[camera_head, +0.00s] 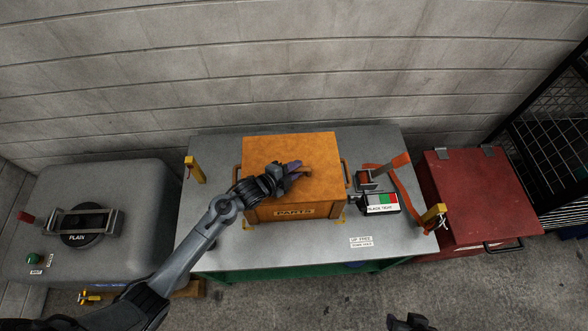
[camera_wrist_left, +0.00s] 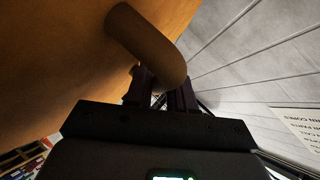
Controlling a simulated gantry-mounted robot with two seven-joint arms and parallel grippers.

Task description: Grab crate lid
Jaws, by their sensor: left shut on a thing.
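The orange wooden crate (camera_head: 318,155), marked PARTS, stands upright on the grey table with its lid closed on top. My left gripper (camera_head: 296,166) is over the middle of the lid. In the left wrist view a curved brown handle (camera_wrist_left: 140,38) rises from the orange lid surface (camera_wrist_left: 60,50), and the fingers of my left gripper (camera_wrist_left: 162,92) are shut on it. In the head view the gripper hides most of the handle. At the bottom edge of the head view a dark part of my right arm shows; its fingertips cannot be made out.
The grey table (camera_head: 225,255) has yellow posts and an orange strap (camera_head: 408,195) at the right. A small labelled box (camera_head: 381,203) sits right of the crate. A grey machine (camera_head: 120,190) stands left, a red chest (camera_head: 475,195) right, and a block wall behind.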

